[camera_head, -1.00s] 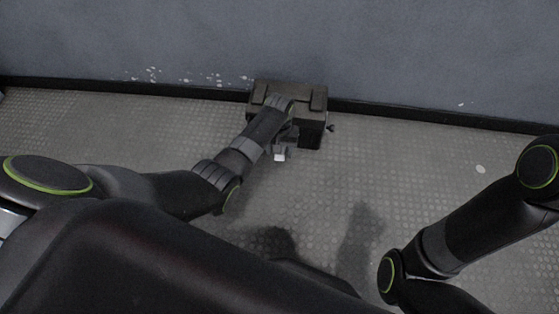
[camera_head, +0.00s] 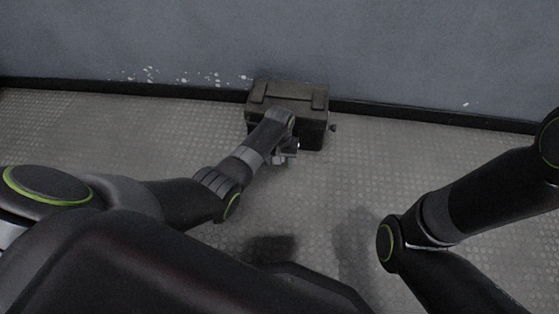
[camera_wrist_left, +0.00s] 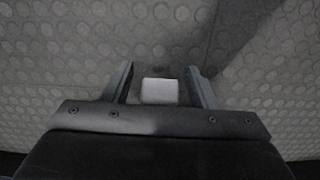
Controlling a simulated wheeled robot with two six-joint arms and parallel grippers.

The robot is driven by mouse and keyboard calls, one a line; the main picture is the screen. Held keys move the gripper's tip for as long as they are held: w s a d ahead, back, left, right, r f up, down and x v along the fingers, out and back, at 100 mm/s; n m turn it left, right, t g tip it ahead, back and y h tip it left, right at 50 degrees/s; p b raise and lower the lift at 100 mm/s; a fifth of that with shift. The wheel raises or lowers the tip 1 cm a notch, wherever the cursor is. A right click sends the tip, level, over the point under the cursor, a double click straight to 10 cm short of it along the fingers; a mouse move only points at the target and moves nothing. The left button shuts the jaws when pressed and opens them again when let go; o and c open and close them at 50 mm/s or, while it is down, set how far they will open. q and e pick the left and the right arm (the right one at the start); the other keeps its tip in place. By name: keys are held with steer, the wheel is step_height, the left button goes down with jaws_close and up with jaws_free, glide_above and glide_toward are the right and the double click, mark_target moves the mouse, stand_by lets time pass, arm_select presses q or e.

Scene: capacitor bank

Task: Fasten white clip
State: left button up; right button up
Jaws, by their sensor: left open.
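A dark box with a lid (camera_head: 290,92) stands on the floor against the wall. My left gripper (camera_head: 287,157) is low at the box's front side, with my forearm crossing in front of the box. In the left wrist view my left gripper (camera_wrist_left: 160,68) is open, with its two fingers apart. A pale, white block (camera_wrist_left: 159,91), likely the white clip, shows between the fingers with gaps on both sides. In the head view only a small bright spot shows beside the gripper, so how the clip sits on the box is hidden. My right gripper is out of view.
The wall (camera_head: 420,60) with a dark skirting strip runs right behind the box. A small dark knob (camera_head: 333,127) sticks out at the box's right side. The studded floor (camera_head: 400,165) is clear around the box.

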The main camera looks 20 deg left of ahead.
arm_select(q)
jaws_close()
steer(key=shift+r, duration=0.15)
stand_by(0.4)
steer(key=shift+w+a+r+g, duration=0.15)
steer(key=shift+r+g, duration=0.1)
steer(key=shift+g, duration=0.25)
steer(key=shift+w+r+g+h, duration=0.3)
steer(key=shift+w+r+g, duration=0.15)
steer(key=shift+r+g, duration=0.4)
steer(key=shift+w+a+r, duration=0.15)
steer(key=shift+w+r, duration=0.45)
steer(key=shift+r, duration=0.05)
steer(key=shift+w+a+r, duration=0.2)
steer(key=shift+w+r, duration=0.4)
steer(key=shift+w, duration=0.1)
steer(key=shift+w+r+b, duration=0.1)
steer(key=shift+b, duration=0.2)
